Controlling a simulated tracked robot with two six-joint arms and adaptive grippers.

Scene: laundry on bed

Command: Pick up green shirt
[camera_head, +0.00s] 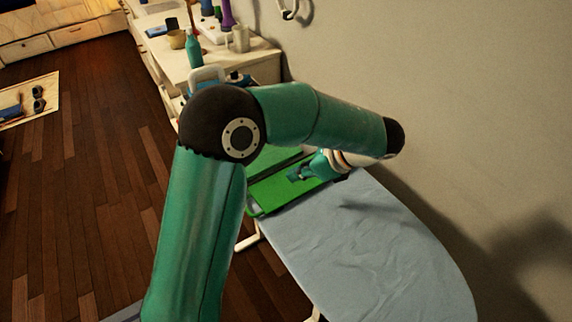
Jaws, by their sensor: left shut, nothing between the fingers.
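A green shirt (268,195), seemingly folded flat, lies at the far end of the grey-blue ironing board (350,240). My left arm bends across the view and hides part of the shirt. My left gripper (294,175) is over the shirt's right part, shut and empty. I cannot tell whether its fingertips touch the cloth. My right gripper is not in view.
The near part of the ironing board is bare. A wall runs close along its right side. Wooden floor (90,160) is open at left.

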